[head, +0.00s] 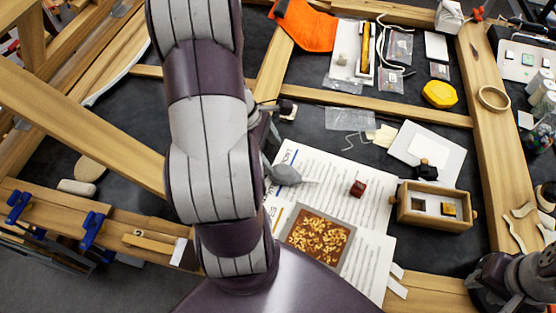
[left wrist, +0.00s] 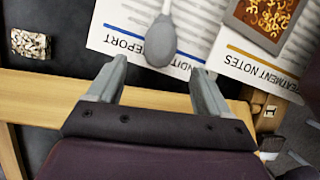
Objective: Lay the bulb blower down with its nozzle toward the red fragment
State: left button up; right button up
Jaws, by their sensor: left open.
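The grey bulb blower (head: 284,175) lies on a printed sheet, with its thin nozzle pointing right in the head view, roughly toward a small dark-red block (head: 357,188). A gap separates nozzle tip and block. A red-brown panel with gold flakes (head: 319,238) lies below; I cannot tell for certain which of these is the red fragment. In the left wrist view the blower's bulb (left wrist: 161,42) is just beyond my left gripper (left wrist: 157,86), which is open and empty. My arm hides most of this gripper in the head view. My right gripper's fingers do not show.
Printed sheets (head: 335,160) cover the middle. A wooden box (head: 437,222) stands right of the block. Wooden beams (head: 400,108) frame the dark table. A yellow piece (head: 440,93) and small bags lie at the back. Blue clamps (head: 92,230) sit at the left.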

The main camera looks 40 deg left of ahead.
pick_arm(q)
jog(key=d+r+m+y, duration=0.2)
jog(key=d+m, duration=0.5)
jog(key=m, duration=0.5)
jog(key=w+d+r+m+y, duration=0.1)
jog(key=d+r+m+y, duration=0.1)
jog(key=d+m, duration=0.5)
jog(key=r+m, duration=0.1)
jog(key=m, duration=0.4)
jog(key=shift+w+d+g, duration=0.2)
jog(key=shift+d+g, duration=0.05)
jog(key=shift+g, duration=0.15)
